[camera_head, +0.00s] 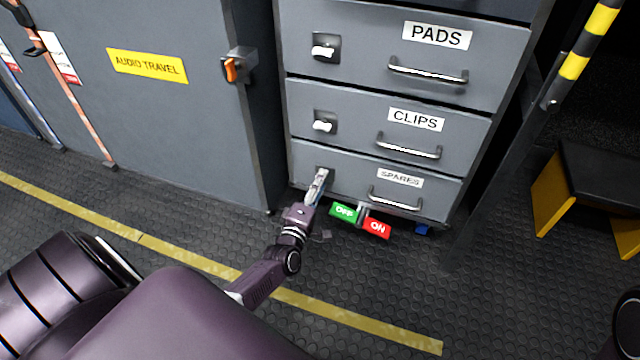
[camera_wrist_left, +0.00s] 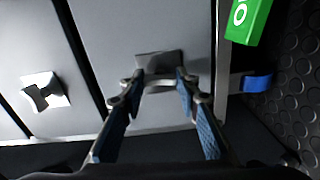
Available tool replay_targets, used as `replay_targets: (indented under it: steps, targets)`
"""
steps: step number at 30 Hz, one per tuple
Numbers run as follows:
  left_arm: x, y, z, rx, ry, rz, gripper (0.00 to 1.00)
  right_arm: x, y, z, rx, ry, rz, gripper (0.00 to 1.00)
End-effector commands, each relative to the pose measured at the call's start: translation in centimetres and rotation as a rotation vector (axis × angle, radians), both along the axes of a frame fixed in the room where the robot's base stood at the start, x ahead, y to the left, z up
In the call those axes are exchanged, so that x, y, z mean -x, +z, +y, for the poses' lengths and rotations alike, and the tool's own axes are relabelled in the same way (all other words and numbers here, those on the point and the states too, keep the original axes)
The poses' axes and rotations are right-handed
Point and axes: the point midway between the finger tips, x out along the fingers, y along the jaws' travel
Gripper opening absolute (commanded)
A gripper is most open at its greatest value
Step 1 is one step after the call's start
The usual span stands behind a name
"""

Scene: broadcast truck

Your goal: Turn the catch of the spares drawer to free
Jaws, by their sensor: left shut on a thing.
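The spares drawer (camera_head: 345,175) is the bottom one of a grey drawer cabinet, with a white SPARES label and a bar handle (camera_head: 396,204). Its catch is at the drawer's left end, mostly hidden behind my left gripper (camera_head: 319,180) in the head view. In the left wrist view the catch's plate (camera_wrist_left: 160,60) shows beyond the fingers, and my left gripper (camera_wrist_left: 160,84) has its two fingertips on either side of the catch, shut on it. The catch's exact turn angle cannot be told. My right gripper is not in view.
The clips drawer (camera_head: 355,129) and pads drawer (camera_head: 365,60) are above, each with a catch and handle. A green OFF block (camera_head: 343,212) and red ON block (camera_head: 377,228) are low at the cabinet's base. A cabinet with an orange latch (camera_head: 231,70) stands left. Black-and-yellow step right (camera_head: 590,185).

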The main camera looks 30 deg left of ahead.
Motion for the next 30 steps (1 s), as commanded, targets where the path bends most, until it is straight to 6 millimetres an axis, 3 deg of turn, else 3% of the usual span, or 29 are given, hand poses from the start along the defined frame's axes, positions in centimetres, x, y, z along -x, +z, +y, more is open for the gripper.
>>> replay_targets:
  steps: [8,9,14,24,30]
  targets:
    - [0.0,0.0,0.1,0.000,0.000,0.001,0.06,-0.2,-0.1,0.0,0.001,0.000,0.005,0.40]
    - [0.0,-0.1,0.1,-0.001,0.000,0.001,0.31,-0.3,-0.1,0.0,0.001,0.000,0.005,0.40]
    - [0.0,0.0,0.0,-0.001,0.000,0.001,0.48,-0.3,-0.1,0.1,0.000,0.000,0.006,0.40]
    - [0.3,0.0,-0.1,-0.001,0.000,0.001,0.48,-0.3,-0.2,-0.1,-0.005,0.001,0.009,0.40]
    - [3.1,-0.2,-0.7,0.000,0.000,0.004,0.48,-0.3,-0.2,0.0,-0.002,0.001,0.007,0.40]
